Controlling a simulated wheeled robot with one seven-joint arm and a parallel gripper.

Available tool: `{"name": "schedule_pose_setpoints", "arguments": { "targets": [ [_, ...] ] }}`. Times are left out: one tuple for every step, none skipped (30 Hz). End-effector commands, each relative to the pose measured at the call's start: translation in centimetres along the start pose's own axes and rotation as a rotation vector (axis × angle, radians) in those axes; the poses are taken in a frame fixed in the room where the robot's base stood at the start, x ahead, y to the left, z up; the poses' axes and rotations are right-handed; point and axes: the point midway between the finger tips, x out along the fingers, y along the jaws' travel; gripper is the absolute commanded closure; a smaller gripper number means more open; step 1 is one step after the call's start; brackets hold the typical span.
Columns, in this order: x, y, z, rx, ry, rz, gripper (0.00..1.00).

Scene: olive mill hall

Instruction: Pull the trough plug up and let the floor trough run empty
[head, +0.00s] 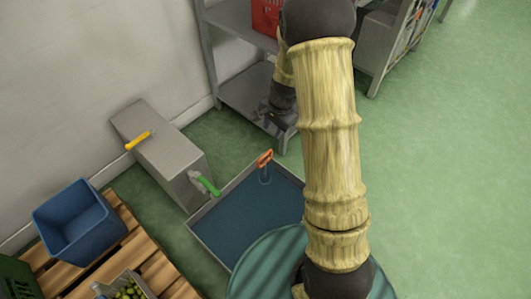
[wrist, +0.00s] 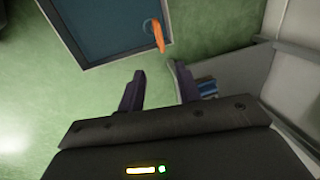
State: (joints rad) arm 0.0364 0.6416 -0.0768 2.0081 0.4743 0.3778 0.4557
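The floor trough (head: 229,224) is a square basin with a thin grey rim, filled with dark blue water. It also shows at the top of the wrist view (wrist: 100,30). The trough plug (head: 265,159) has an orange handle that stands up out of the water near the trough's far corner. In the wrist view the orange handle (wrist: 158,36) lies ahead of my gripper. My gripper (wrist: 160,75) is open and empty, its two dark fingers apart and short of the handle.
A grey metal box (head: 163,150) with a yellow handle (head: 139,140) and a green handle (head: 205,184) stands beside the trough. A blue crate (head: 80,222) and a tray of olives (head: 127,288) are on a wooden pallet (head: 150,262). Metal shelving (head: 245,90) stands behind. Green floor is clear at right.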

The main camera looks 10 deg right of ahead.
Motion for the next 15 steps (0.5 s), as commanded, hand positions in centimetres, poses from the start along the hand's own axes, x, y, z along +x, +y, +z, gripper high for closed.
{"name": "schedule_pose_setpoints", "arguments": {
  "targets": [
    [0.5, 0.0, 0.0, 0.000, -0.001, 0.001, 0.66],
    [0.8, 0.1, 0.0, 0.000, -0.001, 0.001, 0.66],
    [1.2, 0.1, 0.0, 0.000, -0.001, 0.001, 0.66],
    [1.7, 0.1, 0.1, 0.000, -0.001, 0.001, 0.66],
    [2.1, 0.1, 0.1, 0.000, -0.002, 0.002, 0.66],
    [2.8, 0.1, 0.1, 0.000, -0.002, 0.002, 0.66],
    [3.3, 0.1, 0.1, 0.000, -0.002, 0.002, 0.66],
    [3.8, 0.1, 0.1, 0.000, -0.002, 0.001, 0.66],
    [4.5, 0.1, 0.1, 0.000, -0.002, 0.001, 0.66],
    [5.1, 0.1, 0.1, 0.000, -0.002, 0.001, 0.66],
    [5.6, 0.1, 0.0, 0.000, -0.001, 0.001, 0.66],
    [6.3, 0.1, 0.0, 0.000, -0.001, 0.001, 0.66],
    [6.8, 0.1, 0.0, 0.000, -0.001, 0.001, 0.66],
    [7.3, 0.1, 0.0, -0.001, -0.001, 0.001, 0.66],
    [8.0, 0.2, 0.1, -0.001, -0.001, 0.002, 0.66]
  ]
}}
